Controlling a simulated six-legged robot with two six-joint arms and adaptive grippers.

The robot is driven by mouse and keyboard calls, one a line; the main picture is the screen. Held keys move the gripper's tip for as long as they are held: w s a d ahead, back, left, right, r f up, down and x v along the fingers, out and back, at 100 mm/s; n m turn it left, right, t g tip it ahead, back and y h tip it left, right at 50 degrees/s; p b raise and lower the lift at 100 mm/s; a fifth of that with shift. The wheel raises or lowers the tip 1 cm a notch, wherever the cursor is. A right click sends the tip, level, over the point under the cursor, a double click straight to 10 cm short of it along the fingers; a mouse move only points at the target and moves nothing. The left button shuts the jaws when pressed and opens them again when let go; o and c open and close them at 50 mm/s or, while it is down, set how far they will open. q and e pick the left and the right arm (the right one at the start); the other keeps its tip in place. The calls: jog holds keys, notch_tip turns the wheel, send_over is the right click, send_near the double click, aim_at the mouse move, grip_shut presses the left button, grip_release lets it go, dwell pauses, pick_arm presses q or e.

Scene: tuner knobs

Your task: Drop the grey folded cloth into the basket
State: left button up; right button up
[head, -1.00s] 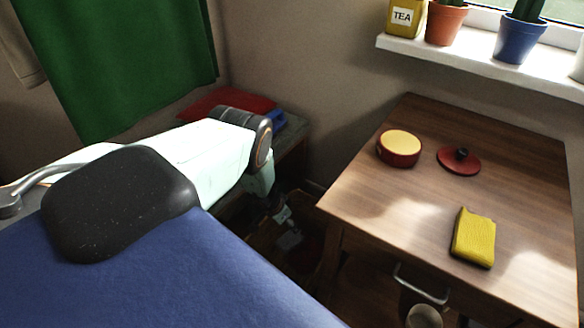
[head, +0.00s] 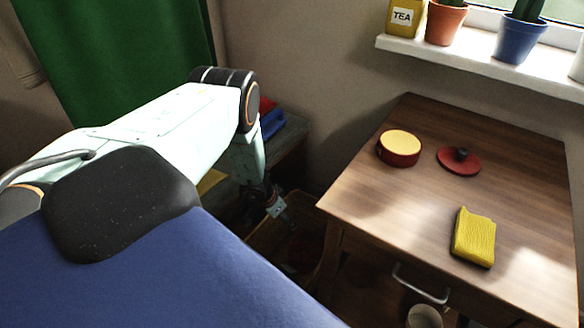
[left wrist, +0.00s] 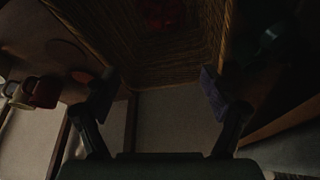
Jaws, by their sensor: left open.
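The wicker basket (left wrist: 128,48) fills the upper middle of the dim left wrist view, with something red (left wrist: 165,14) inside it. Part of the basket (head: 262,236) shows low beside the wooden table in the head view. My left gripper (left wrist: 158,88) is open, its two fingers spread wide with nothing seen between them. Its fingertips appear near the basket's edge; the exact gap is unclear. In the head view the left arm reaches down to the basket, and its fingers are hard to make out. I cannot make out the grey folded cloth in either view. My right gripper is not in view.
The wooden table (head: 375,215) holds a yellow-topped red tin (head: 399,148), a red lid (head: 459,160) and a yellow cloth (head: 474,238). A low bench (head: 288,143) with folded red and blue cloths stands behind my arm. A green curtain (head: 115,60) hangs behind.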

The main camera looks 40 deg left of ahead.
pick_arm(q)
jog(key=v, duration=0.7)
jog(key=shift+d, duration=0.1)
dwell(0.5)
jog(key=x, duration=1.2)
jog(key=shift+s, duration=0.1)
dwell(0.5)
